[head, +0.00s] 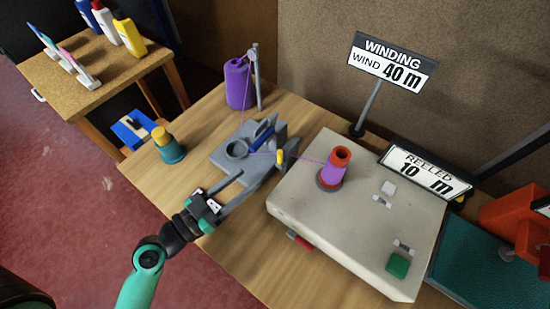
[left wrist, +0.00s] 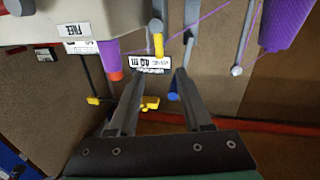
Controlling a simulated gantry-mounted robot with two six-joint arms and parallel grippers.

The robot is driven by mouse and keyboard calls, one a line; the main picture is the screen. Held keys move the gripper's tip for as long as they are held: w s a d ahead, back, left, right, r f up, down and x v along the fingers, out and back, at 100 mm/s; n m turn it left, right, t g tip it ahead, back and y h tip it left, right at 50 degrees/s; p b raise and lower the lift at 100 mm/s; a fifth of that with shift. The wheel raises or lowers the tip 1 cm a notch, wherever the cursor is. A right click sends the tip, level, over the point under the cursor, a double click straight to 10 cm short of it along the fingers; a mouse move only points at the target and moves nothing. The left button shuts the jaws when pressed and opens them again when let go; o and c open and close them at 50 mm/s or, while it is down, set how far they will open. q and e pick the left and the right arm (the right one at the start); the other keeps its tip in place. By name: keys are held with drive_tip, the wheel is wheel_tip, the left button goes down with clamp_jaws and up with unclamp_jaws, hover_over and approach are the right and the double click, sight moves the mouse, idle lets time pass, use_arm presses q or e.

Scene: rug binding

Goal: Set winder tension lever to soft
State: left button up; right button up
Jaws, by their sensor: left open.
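The winder (head: 290,205) is a pale box with a red-topped spool of purple yarn (head: 333,172) on it. To its left, a grey tension unit (head: 225,158) carries a blue piece (head: 262,138) and a small yellow-tipped lever (head: 281,156). A yellow tip also shows in the left wrist view (left wrist: 158,45), just beyond the fingertips. I cannot tell for certain which piece is the tension lever or read its setting. My left gripper (head: 247,181) is open and empty, beside the near edge of the grey unit; its fingers also show in the left wrist view (left wrist: 160,72).
A purple yarn cone (head: 238,84) stands behind, its thread running to the spool. Signs read WINDING 40 m (head: 392,62) and REELED 10 m (head: 428,173). A yellow-topped teal spool (head: 168,147) stands left. A green button (head: 398,265) is on the winder. The table's left front (head: 165,185) is clear.

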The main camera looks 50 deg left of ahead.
sight(278, 156)
use_arm(q)
drive_tip(key=w+p, duration=0.2)
drive_tip(key=w, duration=0.8)
drive_tip(key=shift+w+r, duration=0.1)
drive_tip(key=shift+w, duration=0.1)
clamp_jaws()
